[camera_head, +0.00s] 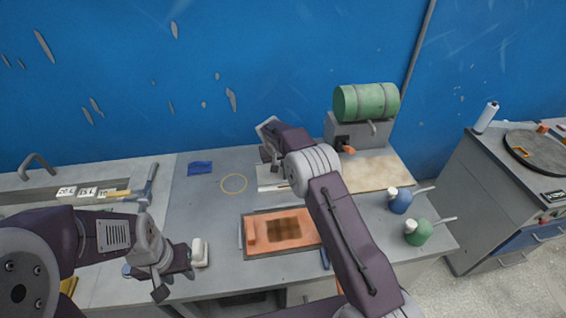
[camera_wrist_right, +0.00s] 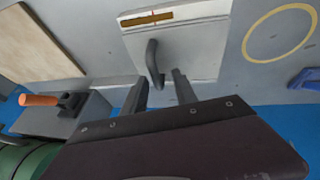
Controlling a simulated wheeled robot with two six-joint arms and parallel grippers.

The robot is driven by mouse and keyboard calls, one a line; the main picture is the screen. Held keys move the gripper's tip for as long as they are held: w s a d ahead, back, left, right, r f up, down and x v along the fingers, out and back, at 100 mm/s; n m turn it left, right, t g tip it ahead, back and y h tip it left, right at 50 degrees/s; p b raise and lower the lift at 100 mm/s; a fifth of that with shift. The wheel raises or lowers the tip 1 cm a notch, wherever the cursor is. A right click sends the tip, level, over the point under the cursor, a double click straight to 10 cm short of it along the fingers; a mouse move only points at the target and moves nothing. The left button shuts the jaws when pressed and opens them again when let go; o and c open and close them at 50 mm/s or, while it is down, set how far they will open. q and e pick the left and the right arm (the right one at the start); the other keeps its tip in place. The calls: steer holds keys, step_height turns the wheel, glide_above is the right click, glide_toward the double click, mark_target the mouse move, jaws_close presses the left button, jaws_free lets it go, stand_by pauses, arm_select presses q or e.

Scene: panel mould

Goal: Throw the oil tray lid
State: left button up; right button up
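The oil tray lid appears to be the pale square plate (camera_wrist_right: 185,50) with a dark bent handle (camera_wrist_right: 153,62) and a yellowish slot, lying flat on the bench. In the head view the lid (camera_head: 268,174) is partly hidden by my right arm. My right gripper (camera_wrist_right: 160,82) is open over the lid, its two fingers on either side of the handle's end; I cannot tell whether they touch it. In the head view my right gripper (camera_head: 268,158) is partly hidden. My left gripper (camera_head: 178,276) looks open at the front left, beside a white block (camera_head: 199,252).
An orange-framed tray (camera_head: 300,229) lies in front of the lid. A yellow ring (camera_head: 233,183) and blue cloth (camera_head: 200,168) lie left. A green drum (camera_head: 366,102) stands behind right. Blue (camera_head: 400,202) and green (camera_head: 417,233) oil cans stand at the right edge.

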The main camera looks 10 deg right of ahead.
steer(key=b+v, duration=0.1)
steer(key=v, duration=0.8)
steer(key=shift+s+a, duration=0.1)
stand_by(0.4)
step_height(320, 180, up, 5)
steer(key=d, duration=0.2)
steer(key=s+d+r+m, duration=0.1)
steer(key=s+d, duration=0.3)
steer(key=s, duration=0.6)
steer(key=s+f+g+y, duration=0.1)
steer(key=s+f, duration=0.2)
steer(key=s, duration=0.4)
steer(key=s+a+f+g, duration=0.1)
steer(key=s+f, duration=0.3)
steer(key=s, duration=0.4)
steer(key=s+f+n+g+y, duration=0.1)
steer(key=s+f, duration=0.2)
steer(key=s, duration=0.5)
steer(key=shift+a+f+y, duration=0.25)
steer(key=shift+f+y, duration=0.05)
steer(key=shift+f, duration=0.1)
